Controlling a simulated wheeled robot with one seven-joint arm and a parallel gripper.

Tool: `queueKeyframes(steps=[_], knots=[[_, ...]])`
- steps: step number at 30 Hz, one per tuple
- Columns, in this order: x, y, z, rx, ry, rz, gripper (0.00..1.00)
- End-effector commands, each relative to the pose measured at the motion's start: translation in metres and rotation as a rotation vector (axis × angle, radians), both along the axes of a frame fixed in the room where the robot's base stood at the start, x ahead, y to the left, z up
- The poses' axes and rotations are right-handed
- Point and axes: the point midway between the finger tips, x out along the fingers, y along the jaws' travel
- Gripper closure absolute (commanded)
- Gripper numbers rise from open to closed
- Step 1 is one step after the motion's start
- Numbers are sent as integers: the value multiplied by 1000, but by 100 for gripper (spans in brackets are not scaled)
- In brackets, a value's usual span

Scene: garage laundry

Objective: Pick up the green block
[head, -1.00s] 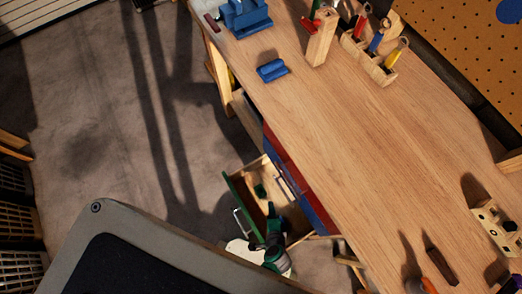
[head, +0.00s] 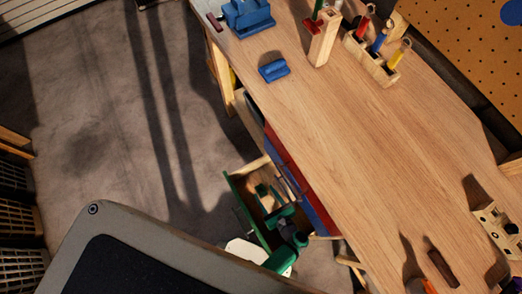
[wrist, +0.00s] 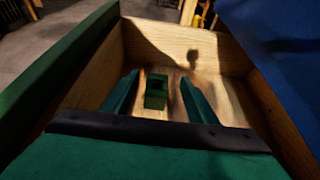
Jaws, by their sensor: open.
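The green block (wrist: 156,92) lies on the wooden floor of an open drawer (wrist: 160,45) with a green front. It has a dark recess in its upper side. In the wrist view, my gripper (wrist: 159,78) is open, with its green fingers on either side of the block in the picture. I see no contact; the block looks a little below the fingers. In the head view, the block (head: 262,190) is small and partly hard to tell from my green gripper (head: 274,194), which reaches into the drawer (head: 238,203).
The drawer's walls closely surround my gripper. The workbench top (head: 370,150) is beside and above the drawer, with a blue block (head: 274,70), a blue vise (head: 248,16) and a tool holder (head: 372,62) on it. A blue surface (wrist: 280,40) stands close at right in the wrist view.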

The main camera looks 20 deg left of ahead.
Motion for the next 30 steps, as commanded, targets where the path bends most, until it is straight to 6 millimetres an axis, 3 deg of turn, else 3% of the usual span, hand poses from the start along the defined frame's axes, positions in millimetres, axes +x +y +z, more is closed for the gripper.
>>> queueKeyframes(steps=[15,26,27,30], knots=[[22,33,-33,-2,0,3,47],[29,41,-37,-4,0,1,47],[29,41,-37,-4,0,1,49],[29,41,-37,-4,0,1,73]])
